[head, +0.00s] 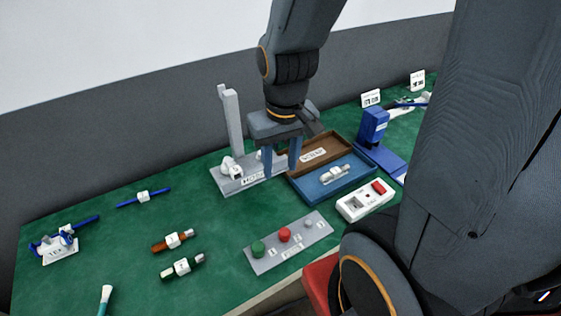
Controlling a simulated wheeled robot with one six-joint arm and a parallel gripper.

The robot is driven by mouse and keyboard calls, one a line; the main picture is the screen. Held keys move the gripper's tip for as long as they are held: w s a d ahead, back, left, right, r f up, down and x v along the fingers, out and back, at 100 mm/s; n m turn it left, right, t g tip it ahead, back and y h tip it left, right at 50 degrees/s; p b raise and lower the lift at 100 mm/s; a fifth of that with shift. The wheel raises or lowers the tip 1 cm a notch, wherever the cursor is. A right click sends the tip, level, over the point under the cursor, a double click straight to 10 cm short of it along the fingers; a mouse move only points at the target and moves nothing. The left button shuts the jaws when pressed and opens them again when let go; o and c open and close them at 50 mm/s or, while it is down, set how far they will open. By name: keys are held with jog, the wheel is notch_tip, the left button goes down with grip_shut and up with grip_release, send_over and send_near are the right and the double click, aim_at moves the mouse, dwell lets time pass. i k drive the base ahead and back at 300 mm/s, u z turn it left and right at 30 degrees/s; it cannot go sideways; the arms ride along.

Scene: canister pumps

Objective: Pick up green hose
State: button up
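My gripper (281,168) points down at the back middle of the table, over the right part of a grey stand (232,183) and close to the blue tray. Its two fingers are apart with nothing seen between them. It is well to the right of and behind the dark green cylinder. The gripper's exact height above the stand is hard to tell.
A brown-orange cylinder (172,240) lies just behind the green one. A grey button panel (288,243) stands to its right. Blue tray (330,190), brown tray (318,152), white switch box (366,201) and blue device (373,128) fill the right. The left middle is mostly clear.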

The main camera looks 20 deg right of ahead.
aim_at(183, 265)
jog(key=u, duration=1.85)
jog(key=k, duration=1.15)
jog(key=i, duration=0.75)
jog(key=u, duration=0.65)
